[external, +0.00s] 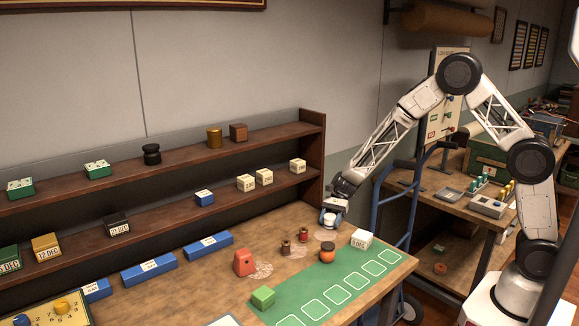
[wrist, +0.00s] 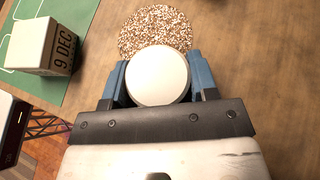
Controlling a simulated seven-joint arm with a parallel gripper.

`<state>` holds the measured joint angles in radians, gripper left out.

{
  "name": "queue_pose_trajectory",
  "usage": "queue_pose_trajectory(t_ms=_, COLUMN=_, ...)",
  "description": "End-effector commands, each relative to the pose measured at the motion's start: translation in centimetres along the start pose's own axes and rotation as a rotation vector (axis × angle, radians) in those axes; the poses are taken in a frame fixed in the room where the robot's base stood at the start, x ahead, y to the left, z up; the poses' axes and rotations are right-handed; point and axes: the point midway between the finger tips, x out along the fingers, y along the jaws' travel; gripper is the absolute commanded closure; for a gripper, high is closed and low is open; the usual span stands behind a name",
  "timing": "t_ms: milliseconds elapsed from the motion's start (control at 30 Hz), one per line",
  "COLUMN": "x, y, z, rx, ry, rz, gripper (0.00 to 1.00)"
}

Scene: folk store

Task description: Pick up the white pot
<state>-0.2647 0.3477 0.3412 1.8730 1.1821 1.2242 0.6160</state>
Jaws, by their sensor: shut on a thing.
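The white pot (wrist: 158,76) shows from above in the wrist view as a round white top. My gripper (wrist: 158,82) has its two blue fingers on either side of the pot and is shut on it. In the external view my gripper (external: 332,211) is low over the right end of the wooden counter, with the pot (external: 329,219) between its fingers, partly hidden. I cannot tell whether the pot touches the counter. A speckled round mat (wrist: 155,29) lies just beyond the pot in the wrist view.
A white "9 DEC" block (external: 362,239) stands nearby on the green mat (external: 337,300). An orange pot (external: 327,253), small dark red pots (external: 303,234) and a red piece (external: 244,262) stand to the left. A shelf (external: 313,150) rises behind. A blue hand truck (external: 400,205) stands beyond the counter's right end.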

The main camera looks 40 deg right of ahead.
Motion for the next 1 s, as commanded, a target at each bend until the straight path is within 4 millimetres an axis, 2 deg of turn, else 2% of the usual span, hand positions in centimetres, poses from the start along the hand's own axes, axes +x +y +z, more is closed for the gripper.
queue_pose_trajectory(t_ms=267, x=-0.1, y=0.0, z=0.2, rx=-0.001, ry=0.000, rz=0.000, gripper=0.73)
queue_pose_trajectory(t_ms=433, x=-0.7, y=0.0, z=1.2, rx=-0.001, ry=0.000, rz=-0.001, gripper=0.73)
queue_pose_trajectory(t_ms=1000, x=-4.3, y=-0.1, z=7.8, rx=-0.002, ry=0.000, rz=-0.001, gripper=0.73)
